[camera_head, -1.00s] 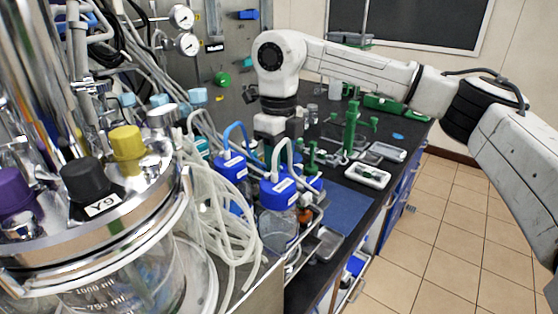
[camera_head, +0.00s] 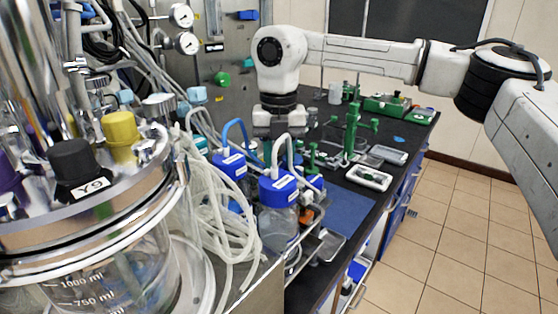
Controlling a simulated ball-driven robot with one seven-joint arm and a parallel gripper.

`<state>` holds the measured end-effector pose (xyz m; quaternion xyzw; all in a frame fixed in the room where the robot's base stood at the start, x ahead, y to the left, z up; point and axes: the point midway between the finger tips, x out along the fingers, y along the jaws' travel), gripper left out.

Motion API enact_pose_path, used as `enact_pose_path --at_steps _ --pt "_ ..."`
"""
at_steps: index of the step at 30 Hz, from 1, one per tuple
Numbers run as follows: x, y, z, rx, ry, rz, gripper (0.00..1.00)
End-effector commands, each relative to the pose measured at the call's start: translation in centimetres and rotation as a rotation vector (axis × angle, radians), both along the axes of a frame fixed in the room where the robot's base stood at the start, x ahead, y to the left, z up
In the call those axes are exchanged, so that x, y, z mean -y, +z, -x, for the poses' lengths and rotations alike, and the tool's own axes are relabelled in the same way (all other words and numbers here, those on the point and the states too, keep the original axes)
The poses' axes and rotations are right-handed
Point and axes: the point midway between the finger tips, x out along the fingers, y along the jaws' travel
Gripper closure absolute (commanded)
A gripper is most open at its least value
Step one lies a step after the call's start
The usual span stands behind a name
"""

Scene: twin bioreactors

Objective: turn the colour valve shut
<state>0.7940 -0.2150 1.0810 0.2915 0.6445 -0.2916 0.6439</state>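No part is clearly identifiable as the colour valve. Candidates by colour are a green knob (camera_head: 222,79) and a blue fitting (camera_head: 248,15) on the grey back panel, and a green upright fitting with side knobs (camera_head: 352,130) on the bench. My gripper (camera_head: 277,138) points down over the bench, behind two blue-capped bottles, left of the green upright fitting. Its fingertips are hidden by the bottle caps and tubing, so I cannot see whether it is open or touching anything.
A glass bioreactor with a metal lid (camera_head: 110,205) and black and yellow caps fills the left front. Pale tubing (camera_head: 215,200) hangs beside it. Blue-capped bottles (camera_head: 278,190) stand below my gripper. The tiled floor is clear at right.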

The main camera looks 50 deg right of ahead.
Motion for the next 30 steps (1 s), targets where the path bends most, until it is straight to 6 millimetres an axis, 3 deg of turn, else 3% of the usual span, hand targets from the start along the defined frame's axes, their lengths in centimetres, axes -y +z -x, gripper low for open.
enact_pose_path --at_steps 12,30 --pt "0.05 0.02 -0.07 0.003 -0.251 0.001 0.97" --pt "0.06 0.11 -0.10 0.004 -0.312 0.001 0.97"
